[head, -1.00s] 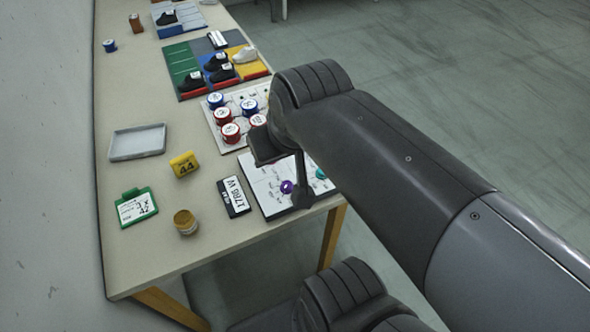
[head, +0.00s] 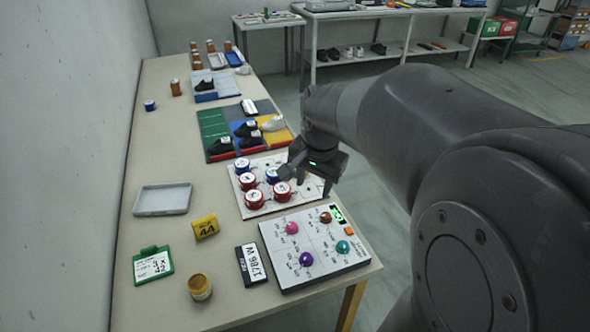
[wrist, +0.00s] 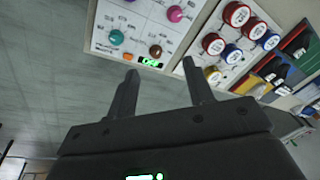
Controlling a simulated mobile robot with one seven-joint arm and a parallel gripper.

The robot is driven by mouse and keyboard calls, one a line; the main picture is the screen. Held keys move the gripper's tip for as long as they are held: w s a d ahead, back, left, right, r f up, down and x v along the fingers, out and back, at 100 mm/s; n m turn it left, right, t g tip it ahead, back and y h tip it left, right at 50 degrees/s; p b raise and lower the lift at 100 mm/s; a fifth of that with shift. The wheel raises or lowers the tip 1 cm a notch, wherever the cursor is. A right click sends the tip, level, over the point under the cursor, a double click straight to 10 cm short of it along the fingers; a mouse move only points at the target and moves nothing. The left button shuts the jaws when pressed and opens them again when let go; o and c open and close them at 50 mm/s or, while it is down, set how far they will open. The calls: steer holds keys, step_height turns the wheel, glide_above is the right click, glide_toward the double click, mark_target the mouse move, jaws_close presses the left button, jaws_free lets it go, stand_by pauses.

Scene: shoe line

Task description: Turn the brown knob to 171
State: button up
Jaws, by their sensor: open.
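The brown knob (head: 325,218) sits at the upper right of a white control panel (head: 278,264), beside a small lit green display (head: 337,213). It also shows in the wrist view (wrist: 155,51), with the display (wrist: 150,62) next to it. A pink knob (head: 291,228), a purple knob (head: 306,259) and a teal knob (head: 343,247) are on the same panel. My gripper (head: 294,172) is open and empty, above the neighbouring board and beyond the brown knob in the head view. In the wrist view its two fingers (wrist: 161,76) point toward the panel edge, apart from the knob. The digits are too small to read surely.
An orange button (head: 349,231) is beside the brown knob. A board with red and blue round pieces (head: 238,209) lies just beyond the panel.

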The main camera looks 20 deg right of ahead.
mark_target(326, 215)
steer(key=w+d+f+m+g, duration=0.2)
steer(key=w+d+f+m, duration=0.4)
steer(key=d+f, duration=0.15)
steer(key=f, duration=1.1)
steer(key=shift+w+f, duration=0.25)
steer(key=shift+c, duration=0.2)
steer(key=c, duration=1)
steer(key=shift+o, duration=0.2)
